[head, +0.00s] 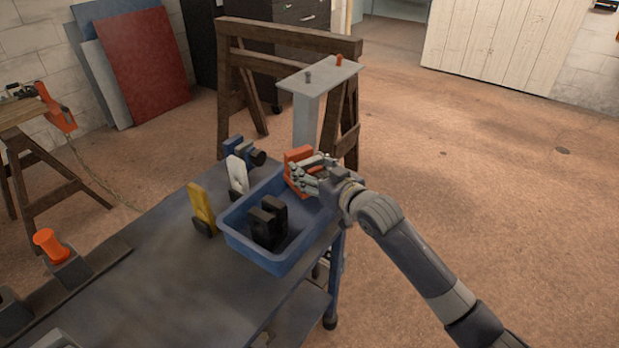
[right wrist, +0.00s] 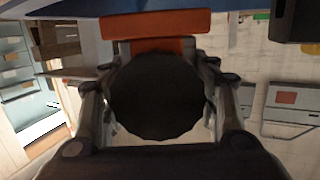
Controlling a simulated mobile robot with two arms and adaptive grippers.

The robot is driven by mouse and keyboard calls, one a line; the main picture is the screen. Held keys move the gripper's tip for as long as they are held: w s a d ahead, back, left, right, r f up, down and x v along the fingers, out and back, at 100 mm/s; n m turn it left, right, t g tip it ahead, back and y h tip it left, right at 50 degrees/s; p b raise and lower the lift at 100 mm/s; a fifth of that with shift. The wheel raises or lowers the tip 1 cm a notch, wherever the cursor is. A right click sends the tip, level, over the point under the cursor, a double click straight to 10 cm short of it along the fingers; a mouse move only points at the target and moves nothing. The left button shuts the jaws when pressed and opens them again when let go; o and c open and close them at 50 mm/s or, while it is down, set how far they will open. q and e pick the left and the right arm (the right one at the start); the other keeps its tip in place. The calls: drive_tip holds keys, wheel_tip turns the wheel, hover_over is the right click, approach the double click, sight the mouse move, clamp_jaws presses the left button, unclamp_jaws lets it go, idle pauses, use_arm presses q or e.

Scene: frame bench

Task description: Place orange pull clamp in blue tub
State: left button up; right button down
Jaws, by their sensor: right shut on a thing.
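The orange pull clamp (head: 298,156) is in my right gripper (head: 312,177), over the far right end of the blue tub. In the right wrist view the clamp shows as an orange block (right wrist: 150,28) with a large dark round part between the fingers of my right gripper (right wrist: 158,75). The blue tub (head: 262,258) stands on the dark bench top near its right edge and holds a black clamp-like thing (head: 267,225). I cannot tell whether the orange clamp touches the tub. My left gripper is not in view.
A yellow clamp (head: 201,209), a white one (head: 237,174) and a blue one (head: 233,146) stand on the bench (head: 165,275) left of and behind the tub. A wooden trestle (head: 290,38) and grey stand (head: 318,75) are behind. The floor at right is clear.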

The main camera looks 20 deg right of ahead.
drive_tip(key=shift+w+r, duration=0.15)
drive_tip(key=shift+w, duration=0.4)
drive_tip(key=shift+f, duration=1.75)
drive_tip(key=shift+s+f, duration=0.1)
drive_tip(key=shift+f, duration=0.45)
drive_tip(key=c, duration=0.6)
unclamp_jaws()
drive_tip(key=shift+f, duration=0.2)
